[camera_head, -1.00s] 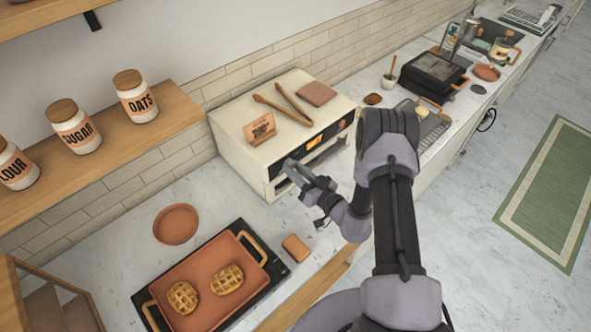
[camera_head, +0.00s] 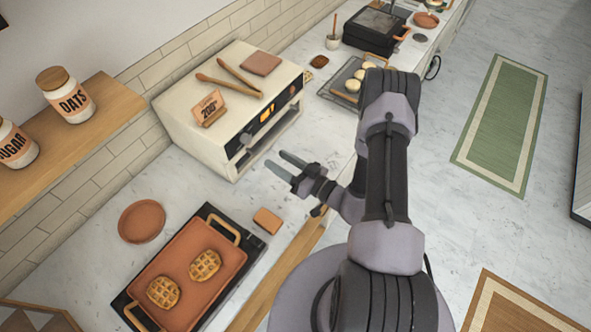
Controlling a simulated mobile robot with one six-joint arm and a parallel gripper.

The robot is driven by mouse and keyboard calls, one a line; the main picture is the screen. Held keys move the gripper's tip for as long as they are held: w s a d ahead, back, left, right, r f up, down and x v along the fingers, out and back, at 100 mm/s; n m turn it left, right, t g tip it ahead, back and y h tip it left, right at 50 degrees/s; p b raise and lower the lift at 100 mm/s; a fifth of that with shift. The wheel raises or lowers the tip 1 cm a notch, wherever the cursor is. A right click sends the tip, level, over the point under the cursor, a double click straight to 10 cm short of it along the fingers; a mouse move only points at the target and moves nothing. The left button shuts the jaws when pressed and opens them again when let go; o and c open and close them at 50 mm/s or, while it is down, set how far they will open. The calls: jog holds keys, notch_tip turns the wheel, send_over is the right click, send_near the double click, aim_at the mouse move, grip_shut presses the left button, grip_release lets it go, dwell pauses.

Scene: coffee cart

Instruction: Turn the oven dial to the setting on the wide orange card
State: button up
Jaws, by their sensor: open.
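The cream oven (camera_head: 190,125) stands on the counter against the tiled wall. Its black front panel has a lit orange display (camera_head: 266,115) and what looks like a dial (camera_head: 246,138) at its left end; the dial's setting is too small to read. The wide orange card (camera_head: 208,106) stands on top of the oven at the front and seems to read 200°. My gripper (camera_head: 277,160) is open and empty, in front of the oven's lower front and apart from it, its two fingers pointing toward the oven.
Tongs (camera_head: 230,84) and a folded brown cloth (camera_head: 261,62) lie on the oven. In front are a terracotta tray (camera_head: 230,262) with two waffles, a round plate (camera_head: 142,221) and a small brown block (camera_head: 267,220). A rack with buns (camera_head: 340,85) lies beyond the oven.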

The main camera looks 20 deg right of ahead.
jog(key=v, duration=0.6)
jog(key=shift+s, duration=0.4)
jog(key=shift+d, duration=0.15)
